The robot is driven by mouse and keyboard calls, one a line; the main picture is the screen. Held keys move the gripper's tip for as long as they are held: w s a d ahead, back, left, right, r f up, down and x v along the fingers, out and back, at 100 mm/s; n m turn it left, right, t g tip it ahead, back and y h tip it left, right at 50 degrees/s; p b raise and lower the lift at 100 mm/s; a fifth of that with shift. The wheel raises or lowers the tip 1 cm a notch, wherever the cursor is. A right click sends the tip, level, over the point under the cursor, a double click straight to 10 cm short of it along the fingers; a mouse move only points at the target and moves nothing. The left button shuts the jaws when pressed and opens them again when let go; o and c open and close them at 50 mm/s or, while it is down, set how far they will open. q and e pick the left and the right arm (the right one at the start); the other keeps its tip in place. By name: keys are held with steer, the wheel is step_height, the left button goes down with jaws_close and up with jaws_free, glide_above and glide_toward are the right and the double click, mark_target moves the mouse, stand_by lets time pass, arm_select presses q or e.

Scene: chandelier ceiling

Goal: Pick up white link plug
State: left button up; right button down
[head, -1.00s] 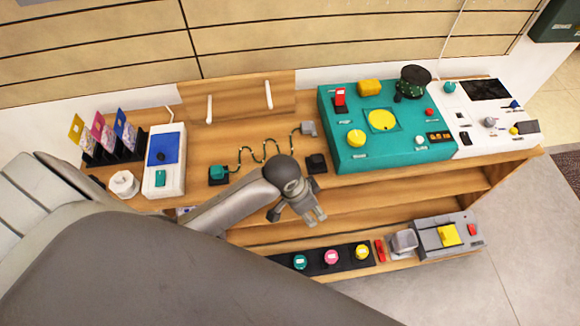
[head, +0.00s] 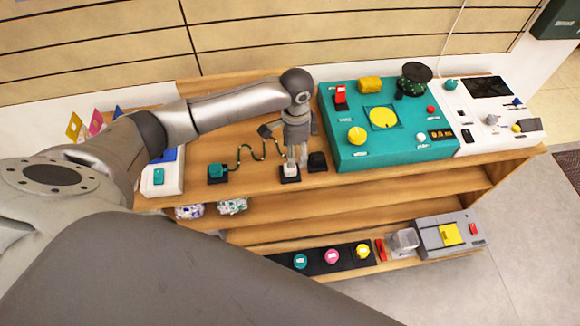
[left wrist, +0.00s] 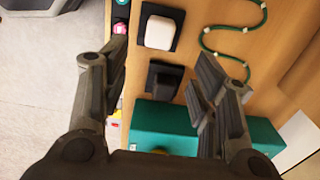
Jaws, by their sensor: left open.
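The white link plug (head: 289,170) sits on a black square base near the front edge of the wooden bench top. In the left wrist view it is a rounded white block (left wrist: 160,32) on its black base. My left gripper (head: 297,160) points down over it in the head view, and its fingers partly hide the plug. In the left wrist view my open left gripper (left wrist: 160,60) has its fingers apart, with a second black block (left wrist: 165,80) between them and the white plug beyond. Nothing is held. My right gripper is not in view.
A teal plug (head: 216,172) with a green cable (head: 245,150) lies left of the white plug. A teal panel box (head: 345,150) stands close on the right. The lower shelf holds coloured buttons (head: 331,257) and a grey device (head: 450,235).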

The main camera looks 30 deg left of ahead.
mark_target(290, 170)
arm_select(q)
step_height(290, 170, down, 3)
steer(key=shift+f, duration=0.15)
step_height(290, 170, down, 5)
steer(key=shift+s+f, duration=0.1)
steer(key=shift+s, duration=0.05)
steer(key=c, duration=0.9)
steer(key=shift+c, duration=0.2)
